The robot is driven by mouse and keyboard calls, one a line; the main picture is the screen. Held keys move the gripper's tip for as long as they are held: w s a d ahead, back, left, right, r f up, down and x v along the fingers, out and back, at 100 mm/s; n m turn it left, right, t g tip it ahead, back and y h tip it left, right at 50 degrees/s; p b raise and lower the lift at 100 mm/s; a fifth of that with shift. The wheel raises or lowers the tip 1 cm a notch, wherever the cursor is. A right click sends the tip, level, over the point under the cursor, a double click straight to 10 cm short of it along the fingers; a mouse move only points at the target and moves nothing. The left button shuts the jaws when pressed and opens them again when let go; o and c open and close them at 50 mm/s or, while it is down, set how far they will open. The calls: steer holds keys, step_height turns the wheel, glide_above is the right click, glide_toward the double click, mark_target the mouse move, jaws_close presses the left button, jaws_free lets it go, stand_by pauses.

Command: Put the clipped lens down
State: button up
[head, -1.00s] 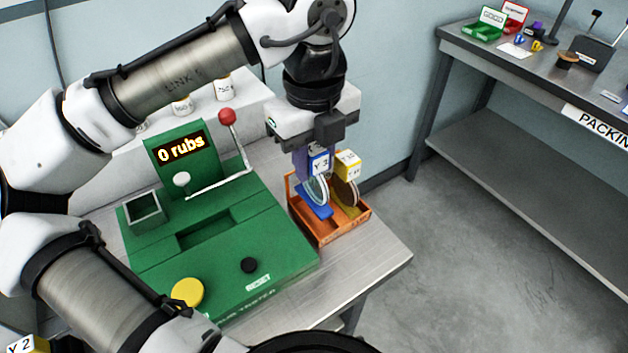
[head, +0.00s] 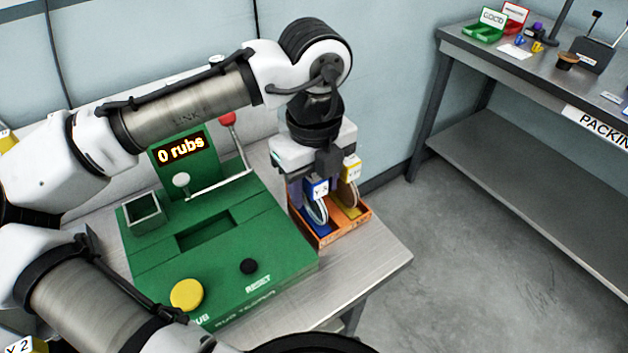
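My gripper (head: 318,174) points down over the orange tray (head: 345,238) at the right of the green machine. A round clear lens (head: 317,211) hangs from this clip, low in the tray's left part, over the blue floor. I cannot tell whether the lens touches that floor. A yellow clip (head: 351,169) with its own lens stands in the right part, over a yellow floor. My gripper partly hides the yellow clip.
The green machine (head: 225,245) shows "0 rubs" and has a red-knobbed lever (head: 228,119), a yellow button (head: 187,294) and a black button (head: 249,266). The metal table's right corner (head: 385,257) is clear. A packing bench (head: 520,80) stands apart at the right.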

steer(key=shift+r, duration=0.15)
step_height(320, 180, up, 12)
stand_by(0.6)
steer(key=shift+o, duration=0.4)
stand_by(1.9)
